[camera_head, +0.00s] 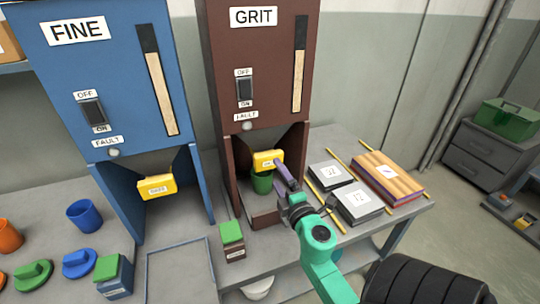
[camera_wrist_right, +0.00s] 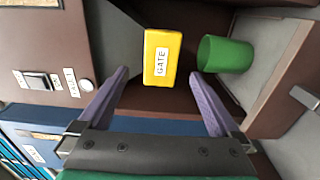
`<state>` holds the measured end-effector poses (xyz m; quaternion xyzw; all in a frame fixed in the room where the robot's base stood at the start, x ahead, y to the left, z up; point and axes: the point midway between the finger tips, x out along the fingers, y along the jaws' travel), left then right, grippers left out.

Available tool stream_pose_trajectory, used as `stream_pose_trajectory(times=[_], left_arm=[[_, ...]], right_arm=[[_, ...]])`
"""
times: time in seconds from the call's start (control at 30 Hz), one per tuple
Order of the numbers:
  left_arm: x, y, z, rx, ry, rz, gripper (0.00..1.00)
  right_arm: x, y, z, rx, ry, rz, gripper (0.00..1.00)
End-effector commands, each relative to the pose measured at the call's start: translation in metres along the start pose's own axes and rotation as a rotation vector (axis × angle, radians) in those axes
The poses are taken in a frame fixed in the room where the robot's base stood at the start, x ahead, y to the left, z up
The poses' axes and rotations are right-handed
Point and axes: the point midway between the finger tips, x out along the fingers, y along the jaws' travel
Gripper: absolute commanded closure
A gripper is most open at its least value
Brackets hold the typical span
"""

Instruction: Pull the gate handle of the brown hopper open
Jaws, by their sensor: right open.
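The brown hopper (camera_head: 222,70), labelled GRIT, stands at the middle of the bench in the head view. Its yellow gate handle (camera_head: 267,159) sits under the front panel, above the open bay. In the right wrist view the handle (camera_wrist_right: 162,57) faces me with the word GATE. My right gripper (camera_head: 278,166) is at the bay's front, and in the wrist view its purple fingers (camera_wrist_right: 160,76) are spread wide with the handle between and just beyond their tips. I cannot tell whether they touch it. My left gripper is not in view.
A green cup (camera_head: 261,182) stands in the bay below the handle; it also shows in the wrist view (camera_wrist_right: 226,54). The blue FINE hopper (camera_head: 95,60) is at left. A small green-topped box (camera_head: 232,240) and black boxes (camera_head: 358,202) flank the bay.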

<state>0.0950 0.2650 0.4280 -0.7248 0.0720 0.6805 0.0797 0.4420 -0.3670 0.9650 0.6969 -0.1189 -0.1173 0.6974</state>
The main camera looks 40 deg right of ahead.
Motion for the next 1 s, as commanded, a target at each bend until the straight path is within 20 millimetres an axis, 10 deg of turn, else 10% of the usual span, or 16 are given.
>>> stream_pose_trajectory(times=[0.23,0.57,0.83,1.0], left_arm=[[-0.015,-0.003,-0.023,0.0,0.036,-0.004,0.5],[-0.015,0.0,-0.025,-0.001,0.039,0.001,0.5],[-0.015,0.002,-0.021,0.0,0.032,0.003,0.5],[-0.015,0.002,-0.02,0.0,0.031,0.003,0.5]], right_arm=[[0.057,0.001,0.0,0.0,0.0,0.001,0.01],[0.068,-0.001,0.0,0.001,0.0,-0.001,0.01],[0.067,-0.001,0.0,0.001,0.0,-0.001,0.93],[0.067,-0.001,0.0,0.001,0.0,-0.001,1.0]])
